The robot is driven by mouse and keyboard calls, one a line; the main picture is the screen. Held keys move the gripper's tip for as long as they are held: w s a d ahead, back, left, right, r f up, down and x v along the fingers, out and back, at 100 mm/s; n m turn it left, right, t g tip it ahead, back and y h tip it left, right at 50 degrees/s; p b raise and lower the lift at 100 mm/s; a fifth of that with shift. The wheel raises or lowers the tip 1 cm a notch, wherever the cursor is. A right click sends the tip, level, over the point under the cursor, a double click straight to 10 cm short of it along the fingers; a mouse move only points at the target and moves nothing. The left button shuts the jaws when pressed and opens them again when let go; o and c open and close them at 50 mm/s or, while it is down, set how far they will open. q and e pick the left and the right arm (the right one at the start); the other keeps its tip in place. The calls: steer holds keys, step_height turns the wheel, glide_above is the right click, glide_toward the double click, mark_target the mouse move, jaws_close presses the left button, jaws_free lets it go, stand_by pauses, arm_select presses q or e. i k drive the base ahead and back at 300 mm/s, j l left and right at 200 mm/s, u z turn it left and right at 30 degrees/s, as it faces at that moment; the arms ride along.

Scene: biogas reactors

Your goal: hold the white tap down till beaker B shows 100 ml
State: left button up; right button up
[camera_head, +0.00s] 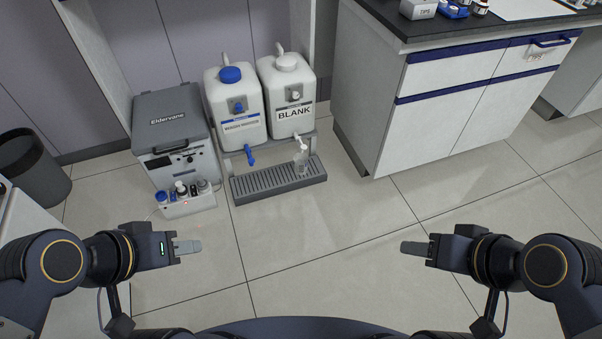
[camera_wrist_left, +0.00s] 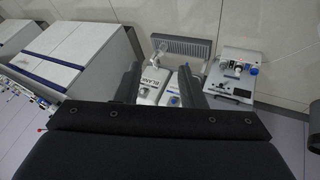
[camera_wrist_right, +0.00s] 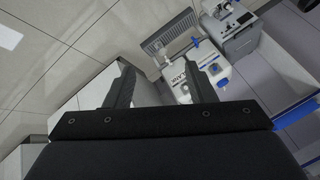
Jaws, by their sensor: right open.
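The white tap (camera_head: 301,143) sticks out low from the front of the white container marked BLANK (camera_head: 288,95). A small clear beaker (camera_head: 301,163) stands under it on the grey slotted drip tray (camera_head: 277,182). Its letter and liquid level are too small to read. My left gripper (camera_head: 190,247) is open and empty above the floor, in front of the tray and to its left. My right gripper (camera_head: 413,248) is open and empty to the right of the tray. Both are well apart from the tap. BLANK also shows between the fingers in the left wrist view (camera_wrist_left: 152,77).
A second white container (camera_head: 235,108) with a blue cap and blue tap (camera_head: 250,157) stands left of BLANK. Further left is a grey Eldervane unit (camera_head: 175,135) with small bottles in front. A cabinet (camera_head: 450,100) stands right. The floor in front is clear.

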mark_target(303, 147)
steer(key=z, duration=0.4)
steer(key=i+j+z, duration=0.15)
steer(key=z, duration=0.25)
steer(key=i+j+z, duration=0.1)
steer(key=z, duration=0.35)
steer(key=j+z, duration=0.4)
steer(key=i+j+z, duration=0.15)
steer(key=j, duration=0.5)
steer(key=i+j+z, duration=0.2)
steer(key=j, duration=0.45)
steer(key=j+z, duration=0.15)
steer(key=j, duration=0.5)
